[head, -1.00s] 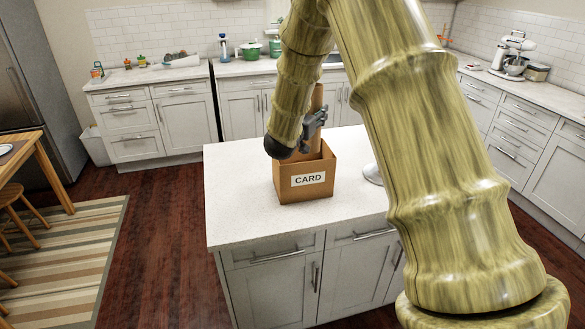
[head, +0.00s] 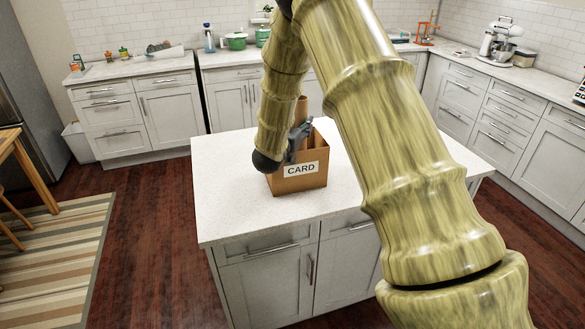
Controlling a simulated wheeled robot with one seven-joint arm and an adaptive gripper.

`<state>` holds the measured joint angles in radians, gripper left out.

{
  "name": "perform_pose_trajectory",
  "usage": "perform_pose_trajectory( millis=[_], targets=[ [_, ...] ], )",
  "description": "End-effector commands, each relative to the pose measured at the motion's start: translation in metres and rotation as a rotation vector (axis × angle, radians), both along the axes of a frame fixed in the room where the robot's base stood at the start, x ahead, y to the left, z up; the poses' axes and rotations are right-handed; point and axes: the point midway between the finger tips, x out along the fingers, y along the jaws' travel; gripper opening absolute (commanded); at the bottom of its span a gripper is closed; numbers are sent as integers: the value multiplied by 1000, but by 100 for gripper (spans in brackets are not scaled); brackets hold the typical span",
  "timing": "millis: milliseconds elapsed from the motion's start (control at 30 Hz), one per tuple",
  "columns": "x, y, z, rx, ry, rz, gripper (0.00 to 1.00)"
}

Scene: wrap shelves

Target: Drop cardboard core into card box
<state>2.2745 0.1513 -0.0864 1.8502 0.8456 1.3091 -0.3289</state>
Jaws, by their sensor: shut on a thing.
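The open cardboard box labelled CARD (head: 313,181) stands upright on the white island top. The cardboard core (head: 301,108) is a brown tube, roughly upright, with its upper end showing above the box rim. My gripper (head: 301,136) is at the box's opening, toward its left side, and is shut on the core. The core's lower end is hidden by my gripper and the box wall, so I cannot tell how deep it reaches. My arm's dark wrist end (head: 265,162) overlaps the box's left edge in the picture.
The island top (head: 235,205) is clear to the left and in front of the box. My arm hides part of its right side. Counters with a green pot (head: 236,41) and a stand mixer (head: 497,40) line the back and right. A striped rug (head: 55,260) lies at left.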

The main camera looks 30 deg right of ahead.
Motion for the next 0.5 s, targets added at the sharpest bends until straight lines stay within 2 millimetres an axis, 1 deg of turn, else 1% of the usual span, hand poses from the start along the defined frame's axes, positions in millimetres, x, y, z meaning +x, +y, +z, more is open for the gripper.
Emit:
perform_pose_trajectory(
  millis=[33,200,300,500],
  targets=[
    [0,0,-9,1,1,0,31],
    [0,0,-22,0,0,0,31],
    [0,0,-25,1,-1,0,31],
    [0,0,-25,0,-1,0,31]
  ],
)
